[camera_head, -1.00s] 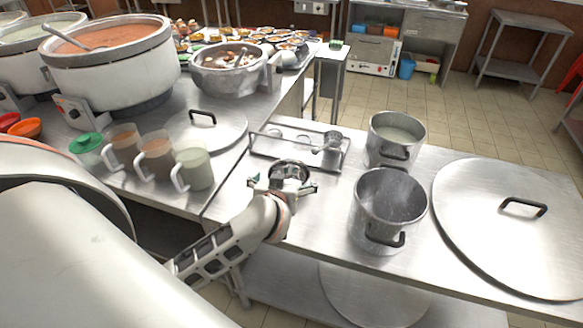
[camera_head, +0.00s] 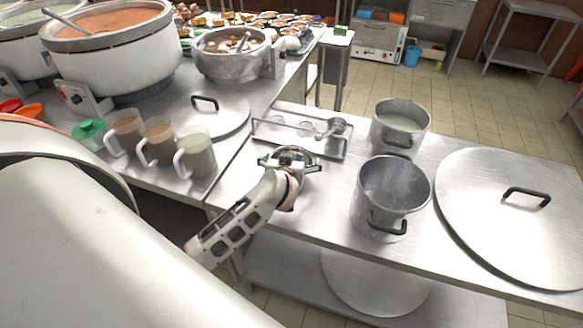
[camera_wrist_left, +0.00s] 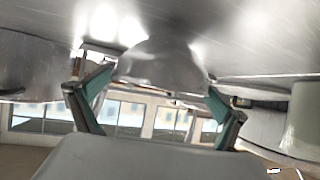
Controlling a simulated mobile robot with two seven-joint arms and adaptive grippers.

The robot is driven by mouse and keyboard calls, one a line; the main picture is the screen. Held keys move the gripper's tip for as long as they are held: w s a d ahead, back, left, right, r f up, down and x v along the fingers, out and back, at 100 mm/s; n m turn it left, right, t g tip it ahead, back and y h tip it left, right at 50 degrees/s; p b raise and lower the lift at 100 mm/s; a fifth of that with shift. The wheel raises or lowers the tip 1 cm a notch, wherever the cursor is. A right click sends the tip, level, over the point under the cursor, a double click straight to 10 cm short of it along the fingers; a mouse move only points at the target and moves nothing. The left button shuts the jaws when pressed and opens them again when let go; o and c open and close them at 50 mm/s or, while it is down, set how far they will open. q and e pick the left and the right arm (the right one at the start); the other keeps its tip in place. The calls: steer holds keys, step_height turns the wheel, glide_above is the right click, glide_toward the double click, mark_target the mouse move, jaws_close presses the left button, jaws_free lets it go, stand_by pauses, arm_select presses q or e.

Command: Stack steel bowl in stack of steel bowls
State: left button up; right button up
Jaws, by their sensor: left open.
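My left gripper (camera_head: 290,165) is open low over the front steel table, left of the pots. A shiny rounded steel bowl (camera_wrist_left: 165,64) shows between its teal fingers in the left wrist view. In the head view the bowl (camera_head: 292,153) is mostly hidden by the gripper; I cannot tell whether the fingers touch it or whether it is one bowl or several. A wire-framed rack (camera_head: 270,141) just behind the gripper holds small round steel pieces, with a steel cup or ladle (camera_head: 337,126) at its right end. No stack of bowls is clearly readable. My right gripper is not in view.
Two steel pots, one behind (camera_head: 400,113) and one in front (camera_head: 393,195), stand right of the gripper. A large lid (camera_head: 505,225) lies farther right. Several mugs (camera_head: 197,157) and a smaller lid (camera_head: 225,119) are on the left counter.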

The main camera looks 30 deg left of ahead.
arm_select(q)
steer(key=c, duration=1)
steer(key=shift+r, duration=0.15)
steer(key=shift+r, duration=0.6)
step_height(320, 180, up, 2)
steer(key=shift+r, duration=0.1)
steer(key=s+d, duration=0.2)
steer(key=s, duration=0.3)
steer(key=s+d, duration=0.3)
steer(key=s, duration=0.3)
steer(key=s+d, duration=0.2)
steer(key=s, duration=0.3)
steer(key=shift+s+d, duration=0.15)
steer(key=shift+d, duration=0.2)
steer(key=shift+s, duration=0.1)
